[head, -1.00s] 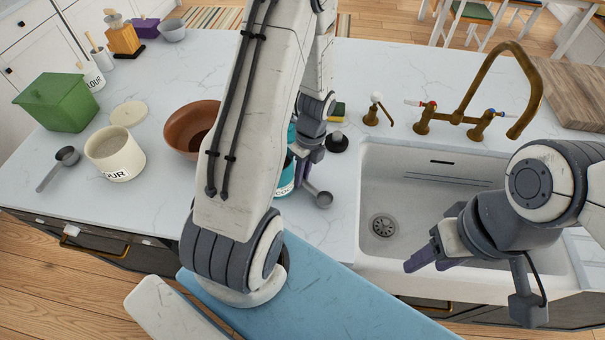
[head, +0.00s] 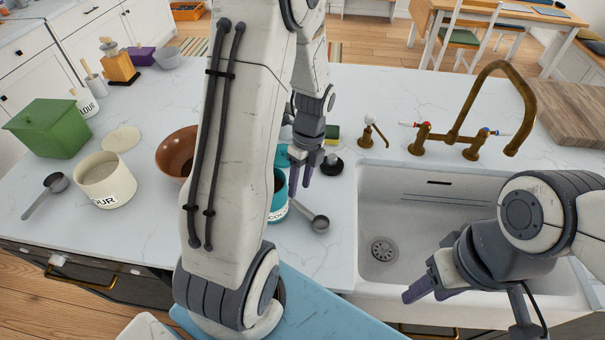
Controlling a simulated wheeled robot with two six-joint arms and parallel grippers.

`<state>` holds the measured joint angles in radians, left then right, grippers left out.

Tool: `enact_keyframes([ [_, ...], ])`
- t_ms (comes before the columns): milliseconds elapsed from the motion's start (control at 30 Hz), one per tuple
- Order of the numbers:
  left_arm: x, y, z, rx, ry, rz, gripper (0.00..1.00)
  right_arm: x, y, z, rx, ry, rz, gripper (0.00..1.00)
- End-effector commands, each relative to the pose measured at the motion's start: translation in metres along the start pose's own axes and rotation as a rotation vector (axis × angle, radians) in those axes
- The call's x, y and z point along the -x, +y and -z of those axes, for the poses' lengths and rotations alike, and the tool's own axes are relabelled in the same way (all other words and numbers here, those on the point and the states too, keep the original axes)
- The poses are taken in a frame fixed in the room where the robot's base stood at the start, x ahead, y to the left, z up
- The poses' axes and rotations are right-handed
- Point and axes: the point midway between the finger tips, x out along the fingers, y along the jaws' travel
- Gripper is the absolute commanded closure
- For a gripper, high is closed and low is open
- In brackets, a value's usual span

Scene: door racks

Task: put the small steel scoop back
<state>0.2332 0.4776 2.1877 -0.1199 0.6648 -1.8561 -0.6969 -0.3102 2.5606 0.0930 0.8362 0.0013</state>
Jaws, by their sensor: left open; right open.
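A steel scoop (head: 319,223) lies on the counter, its handle running back toward a teal canister (head: 279,207) that is partly hidden behind my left arm. My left gripper (head: 299,174) is open and empty, fingers pointing down, behind the nearer scoop and beside the canister, apart from the scoop. My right gripper (head: 428,288) is open and empty over the front of the sink.
A cream flour canister (head: 105,184) stands open, its lid (head: 122,139) behind it. A brown bowl (head: 176,153), a green box (head: 47,128) and a black stopper (head: 331,165) are on the counter. The sink (head: 405,215) and brass faucet (head: 497,75) are at right.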

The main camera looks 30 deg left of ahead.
Motion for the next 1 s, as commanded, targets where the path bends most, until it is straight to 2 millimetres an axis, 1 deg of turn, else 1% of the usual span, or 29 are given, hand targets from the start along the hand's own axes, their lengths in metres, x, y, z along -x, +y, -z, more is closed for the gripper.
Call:
enact_keyframes([
  [33,0.011,-0.002,0.000,0.000,-0.003,0.007,0.49,-0.001,0.000,0.000,0.000,0.000,0.000,0.49],
  [100,0.023,-0.001,0.000,0.001,-0.001,0.006,0.49,-0.001,0.000,0.000,0.000,0.000,0.000,0.49],
  [200,0.035,-0.001,0.000,0.001,-0.001,0.005,0.49,-0.002,0.000,0.000,0.000,0.001,0.000,0.49],
  [300,0.041,-0.001,0.000,0.001,-0.001,0.003,0.49,-0.002,0.000,0.000,0.000,0.001,0.000,0.49],
  [433,0.044,0.000,0.001,0.002,-0.001,0.003,0.49,-0.002,0.000,0.000,0.000,0.001,0.000,0.49],
  [500,0.047,-0.001,0.005,0.012,-0.003,0.007,0.49,-0.002,0.000,0.000,0.000,0.001,0.000,0.49],
  [567,0.051,-0.001,0.014,0.038,-0.007,0.016,0.49,-0.002,0.000,0.000,0.000,0.001,0.000,0.49],
  [667,0.065,0.001,0.045,0.129,-0.014,0.044,0.49,-0.002,0.000,0.000,0.000,0.001,0.000,0.49],
  [700,0.071,0.004,0.064,0.185,-0.015,0.061,0.49,-0.002,0.000,0.000,0.000,0.000,0.000,0.49],
  [767,0.082,0.012,0.095,0.286,-0.009,0.090,0.49,-0.002,0.000,0.000,0.000,0.000,0.000,0.49],
  [800,0.088,0.020,0.115,0.358,-0.001,0.108,0.49,-0.002,0.000,0.000,0.000,0.000,0.000,0.49],
  [867,0.095,0.034,0.143,0.467,0.018,0.131,0.49,-0.002,0.000,0.000,0.000,0.000,0.000,0.49],
  [900,0.099,0.045,0.160,0.539,0.033,0.144,0.49,-0.002,0.000,0.000,0.000,0.000,0.000,0.49],
  [967,0.103,0.063,0.183,0.644,0.061,0.158,0.49,-0.002,0.000,0.000,0.000,0.000,0.000,0.49],
  [1000,0.104,0.075,0.196,0.711,0.081,0.164,0.49,-0.002,0.000,0.000,0.000,0.000,0.000,0.49],
])
